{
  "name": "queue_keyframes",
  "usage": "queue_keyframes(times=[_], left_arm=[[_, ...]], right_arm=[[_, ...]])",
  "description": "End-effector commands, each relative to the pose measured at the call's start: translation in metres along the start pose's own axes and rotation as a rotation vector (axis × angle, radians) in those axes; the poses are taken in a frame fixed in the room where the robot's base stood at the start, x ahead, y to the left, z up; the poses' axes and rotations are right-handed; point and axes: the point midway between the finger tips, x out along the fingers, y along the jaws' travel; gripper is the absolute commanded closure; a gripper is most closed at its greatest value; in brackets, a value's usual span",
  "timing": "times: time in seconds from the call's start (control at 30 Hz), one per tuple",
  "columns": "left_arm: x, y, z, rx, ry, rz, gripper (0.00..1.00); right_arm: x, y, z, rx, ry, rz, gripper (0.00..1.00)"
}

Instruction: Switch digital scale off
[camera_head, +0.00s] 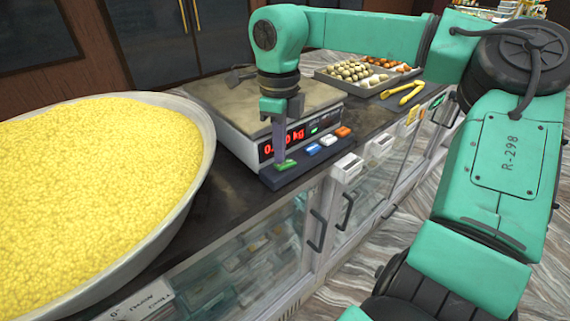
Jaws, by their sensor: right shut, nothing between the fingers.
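The digital scale (235,128) stands on the dark counter, with a flat metal pan on top. Its red display reads a figure in kg, partly hidden by my gripper, and a small green light shows beside it. A button strip along its front has a green button (286,165), a blue button (312,149), a white button (328,140) and an orange button (343,131). My right gripper (280,157) points down in front of the display, shut and empty, its tips at or just above the green button; I cannot tell whether they touch. My left gripper is out of view.
A large metal bowl (207,150) heaped with yellow sweets fills the left. Behind the scale, a tray (325,76) holds round sweets, with yellow tongs (403,90) beside it. Small white boxes (347,168) line the counter's front edge above glass cabinet doors.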

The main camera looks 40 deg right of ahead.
Motion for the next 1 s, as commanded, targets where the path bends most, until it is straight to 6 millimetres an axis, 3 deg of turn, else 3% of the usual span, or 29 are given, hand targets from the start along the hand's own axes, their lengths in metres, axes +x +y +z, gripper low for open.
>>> queue_keyframes(times=[1.0], left_arm=[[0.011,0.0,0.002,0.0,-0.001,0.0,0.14]], right_arm=[[0.015,0.0,0.0,0.0,0.001,0.0,1.0]])
